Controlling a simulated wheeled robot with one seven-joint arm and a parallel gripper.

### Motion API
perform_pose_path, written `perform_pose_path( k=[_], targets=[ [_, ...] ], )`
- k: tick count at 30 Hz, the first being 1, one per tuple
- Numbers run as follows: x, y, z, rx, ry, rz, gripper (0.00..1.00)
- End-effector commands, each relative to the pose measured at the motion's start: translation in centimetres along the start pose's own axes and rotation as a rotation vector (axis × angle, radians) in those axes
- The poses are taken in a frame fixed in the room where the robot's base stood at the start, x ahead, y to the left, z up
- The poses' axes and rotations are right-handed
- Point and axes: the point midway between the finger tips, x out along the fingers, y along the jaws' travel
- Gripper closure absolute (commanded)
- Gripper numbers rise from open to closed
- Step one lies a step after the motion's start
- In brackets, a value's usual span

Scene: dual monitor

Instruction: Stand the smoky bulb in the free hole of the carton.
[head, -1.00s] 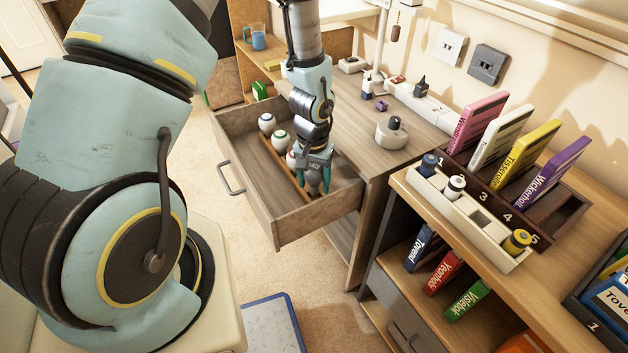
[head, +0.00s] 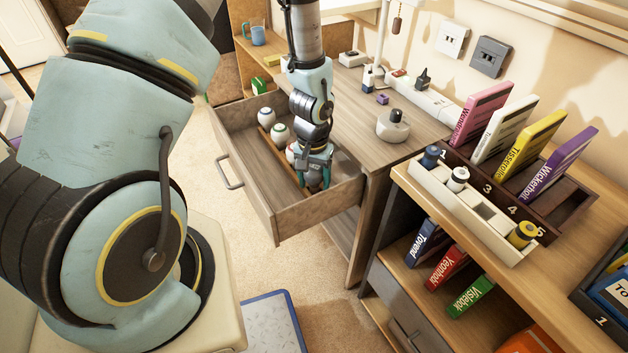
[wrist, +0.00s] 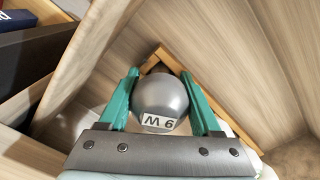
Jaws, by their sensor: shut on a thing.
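My gripper (head: 317,180) is down inside the open drawer, near its right end. It is shut on the smoky bulb, whose round grey body (wrist: 162,98) shows between the green fingers in the wrist view. The bulb carries a pale label with dark characters. Its lower end is hidden in the wrist view, so I cannot tell whether it touches anything below. I cannot make out a carton or its free hole with certainty.
The drawer (head: 280,228) also holds white bulbs (head: 266,117) (head: 279,132) and a red-and-white one (head: 291,152) along a thin orange-brown strip. Drawer walls stand close around my gripper. A white rack (head: 460,205) with small cylinders sits on the desk at right.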

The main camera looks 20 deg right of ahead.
Motion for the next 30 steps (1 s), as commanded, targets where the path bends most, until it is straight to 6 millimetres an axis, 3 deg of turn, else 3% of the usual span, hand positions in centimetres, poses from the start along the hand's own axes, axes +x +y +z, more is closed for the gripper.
perform_pose_path(
  k=[1,10,20,30],
  targets=[
    [0.0,0.0,0.0,0.0,0.0,0.0,0.32],
    [0.0,-0.1,0.0,0.0,0.0,-0.001,0.0],
    [-0.5,-0.1,-0.1,-0.001,0.002,0.0,0.0],
    [-6.5,0.0,-0.1,-0.001,0.005,0.001,0.0]
  ],
)
